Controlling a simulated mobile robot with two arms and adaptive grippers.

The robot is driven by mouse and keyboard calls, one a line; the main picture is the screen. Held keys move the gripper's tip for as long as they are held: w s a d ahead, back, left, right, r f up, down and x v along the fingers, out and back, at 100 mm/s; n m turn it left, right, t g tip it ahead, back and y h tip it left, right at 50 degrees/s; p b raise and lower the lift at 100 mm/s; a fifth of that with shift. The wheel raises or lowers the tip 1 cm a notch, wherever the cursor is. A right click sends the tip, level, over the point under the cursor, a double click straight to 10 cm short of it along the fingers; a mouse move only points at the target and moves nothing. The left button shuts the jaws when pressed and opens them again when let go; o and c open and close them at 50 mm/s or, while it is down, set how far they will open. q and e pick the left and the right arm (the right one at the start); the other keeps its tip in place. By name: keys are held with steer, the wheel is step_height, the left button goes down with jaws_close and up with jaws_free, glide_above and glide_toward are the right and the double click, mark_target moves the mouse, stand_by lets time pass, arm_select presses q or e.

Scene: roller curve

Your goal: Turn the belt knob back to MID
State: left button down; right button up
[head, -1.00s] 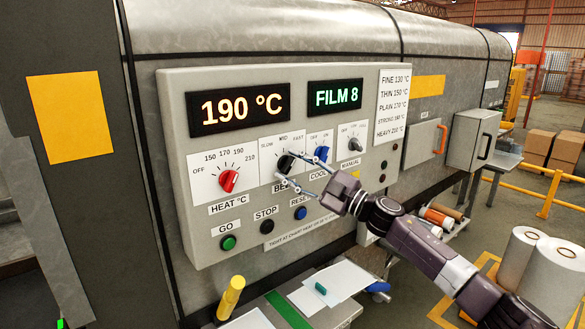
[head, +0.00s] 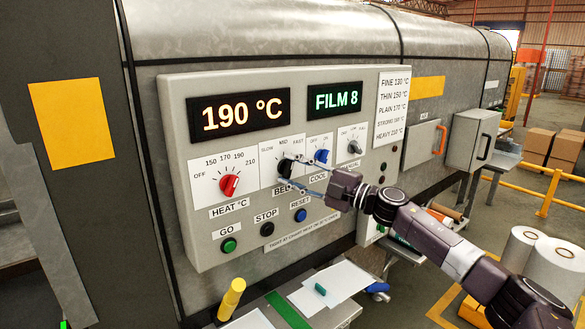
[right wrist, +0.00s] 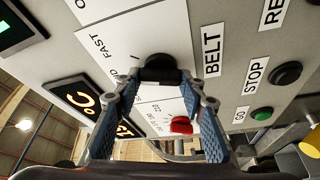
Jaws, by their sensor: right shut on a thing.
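The black belt knob (head: 285,167) is on the machine's panel, under the SLOW, MID and FAST marks and above the BELT label. The right gripper (head: 294,172) reaches it from the right and is shut on it. In the right wrist view the belt knob (right wrist: 160,66) sits between the two blue-padded fingers, near the FAST label. The fingers partly cover it in the head view, and I cannot tell where its pointer stands. My left gripper is not in view.
The red heat knob (head: 229,184) is to the left, and the blue cool knob (head: 321,156) is close to the right. The green GO (head: 228,244), black STOP (head: 267,228) and blue RESET (head: 300,215) buttons lie below. A shelf with papers (head: 338,282) is under the panel.

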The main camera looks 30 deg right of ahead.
steer(key=shift+n+g+p, duration=0.7)
steer(key=shift+n+p, duration=0.35)
steer(key=shift+n, duration=0.75)
steer(key=shift+f, duration=0.1)
steer(key=o, duration=1.2)
steer(key=shift+c, duration=0.2)
steer(key=shift+v, duration=0.85)
steer(key=v, duration=1)
steer(key=shift+s, duration=0.2)
